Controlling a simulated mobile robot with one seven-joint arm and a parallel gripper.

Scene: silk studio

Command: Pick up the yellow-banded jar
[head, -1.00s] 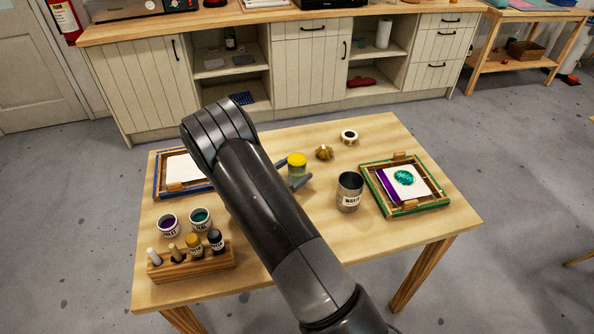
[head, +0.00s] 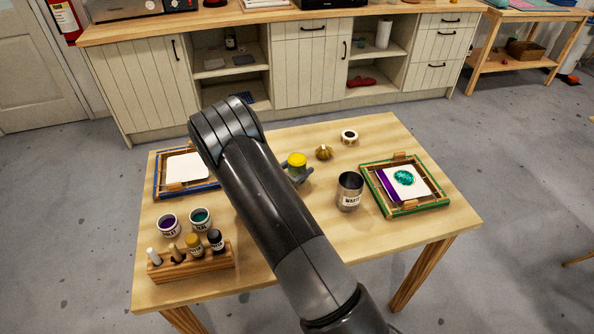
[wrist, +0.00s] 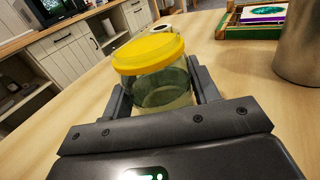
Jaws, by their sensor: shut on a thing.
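The yellow-banded jar (head: 297,160) is a clear glass jar with a yellow top, standing upright near the middle of the table. It fills the middle of the wrist view (wrist: 150,57). My gripper (head: 297,173) has one finger on each side of the jar's glass body, below the yellow band, and is shut on it. In the wrist view my gripper (wrist: 160,92) shows both dark fingers against the jar's sides. The jar's base is mostly hidden by my gripper, so I cannot tell any gap under it.
A metal waste can (head: 349,192) stands just right of the jar. A small brass-coloured object (head: 324,152) and a tape roll (head: 349,137) lie behind it. A green frame (head: 417,208) is at right, a blue frame (head: 163,196) at left. A wooden rack (head: 192,264) and paint pots (head: 201,220) stand front left.

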